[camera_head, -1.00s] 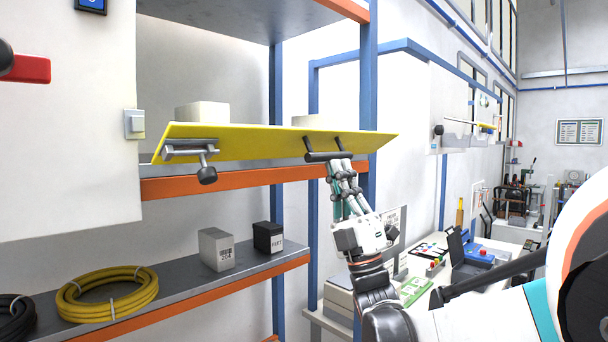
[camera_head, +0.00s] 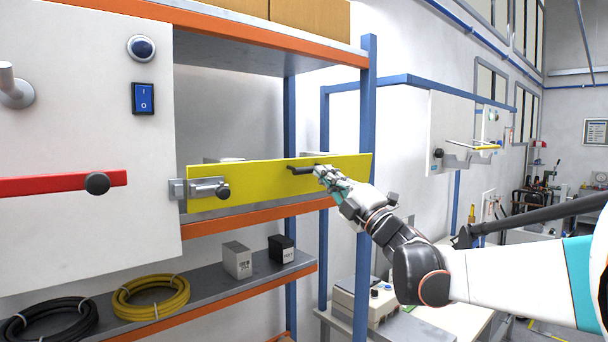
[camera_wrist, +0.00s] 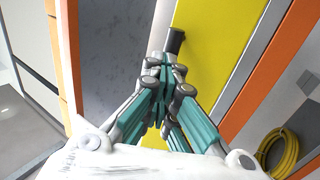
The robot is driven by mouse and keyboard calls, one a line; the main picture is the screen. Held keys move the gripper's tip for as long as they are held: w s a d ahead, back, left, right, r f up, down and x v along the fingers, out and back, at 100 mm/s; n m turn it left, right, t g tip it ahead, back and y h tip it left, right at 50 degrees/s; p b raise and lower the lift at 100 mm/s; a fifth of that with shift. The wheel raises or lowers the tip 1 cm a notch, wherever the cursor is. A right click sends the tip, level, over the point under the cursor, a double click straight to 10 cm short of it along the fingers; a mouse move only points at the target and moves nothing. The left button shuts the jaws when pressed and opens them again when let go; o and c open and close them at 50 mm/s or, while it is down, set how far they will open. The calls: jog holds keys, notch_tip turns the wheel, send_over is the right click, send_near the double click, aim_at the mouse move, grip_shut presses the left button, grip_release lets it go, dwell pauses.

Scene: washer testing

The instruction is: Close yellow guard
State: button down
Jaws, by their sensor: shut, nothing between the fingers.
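The yellow guard (camera_head: 262,178) is a long flat panel, hinged at its left end beside the white machine panel, and it stands out to the right in front of the shelf. A grey latch or hinge piece (camera_head: 203,189) with a dark knob sits at its left end. A black handle (camera_head: 304,170) is on its right half. My gripper (camera_head: 322,172) is shut at the right end of this handle, with nothing between the fingers. In the wrist view the shut fingertips (camera_wrist: 164,62) lie close to the handle's dark end (camera_wrist: 175,40), against the yellow face; contact is unclear.
The white panel (camera_head: 90,130) carries a red bar (camera_head: 50,184) with a black knob and a blue switch (camera_head: 143,98). The shelf's blue post (camera_head: 367,150) stands behind the guard's right end. Boxes and cable coils (camera_head: 150,297) lie on the lower shelf.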

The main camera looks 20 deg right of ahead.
jog(key=shift+w+a+r, duration=0.15)
jog(key=shift+w+r, duration=0.1)
jog(key=shift+r, duration=0.2)
jog(key=shift+w+p, duration=0.1)
jog(key=shift+p, duration=0.2)
